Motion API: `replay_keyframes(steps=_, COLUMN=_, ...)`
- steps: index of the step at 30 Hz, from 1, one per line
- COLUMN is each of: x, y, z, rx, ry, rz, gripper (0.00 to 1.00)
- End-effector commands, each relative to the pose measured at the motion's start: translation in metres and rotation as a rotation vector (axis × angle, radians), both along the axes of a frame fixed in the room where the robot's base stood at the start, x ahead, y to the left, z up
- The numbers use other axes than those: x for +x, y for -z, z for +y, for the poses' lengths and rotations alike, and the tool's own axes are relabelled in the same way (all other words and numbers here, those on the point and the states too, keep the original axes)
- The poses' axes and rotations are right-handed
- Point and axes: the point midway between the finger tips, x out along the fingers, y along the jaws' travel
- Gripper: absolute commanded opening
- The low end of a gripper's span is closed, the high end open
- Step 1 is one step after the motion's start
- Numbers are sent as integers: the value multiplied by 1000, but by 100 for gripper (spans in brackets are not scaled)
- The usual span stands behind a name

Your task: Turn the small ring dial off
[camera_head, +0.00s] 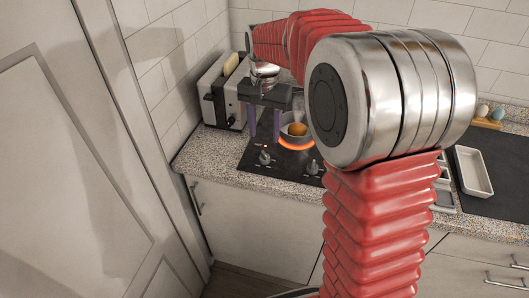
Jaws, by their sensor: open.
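A black hob (248,166) lies in the counter at the back left. It has a left dial (265,158) and a right dial (312,168) along its front edge; no label shows which belongs to the small ring. A ring (296,144) glows orange under a small pan (286,131) holding something orange-brown. My gripper (264,139) is open and points down over the hob's left side. Its two purple fingers are apart, with nothing seen between them. The left dial shows just below the fingertips, and I cannot tell the height gap. My arm hides the hob's right side.
A toaster (222,98) with bread stands left of the hob near the tiled wall. At right are a white tray (473,172) on a dark mat (508,188) and eggs (490,112) on a wooden holder. A tall door panel (80,150) borders the left side.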

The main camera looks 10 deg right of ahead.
Motion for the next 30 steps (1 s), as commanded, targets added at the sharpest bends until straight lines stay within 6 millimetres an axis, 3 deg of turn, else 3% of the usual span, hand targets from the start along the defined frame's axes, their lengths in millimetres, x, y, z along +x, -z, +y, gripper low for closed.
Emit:
replay_keyframes(steps=15, x=-1, y=78, z=0, rx=0, ry=-1, rz=2, gripper=45)
replay_keyframes(steps=21, x=0, y=90, z=0, rx=1, ry=-1, rz=-1, gripper=45)
replay_keyframes(steps=30, x=0, y=91, z=0, rx=0, ry=-1, rz=-1, gripper=44)
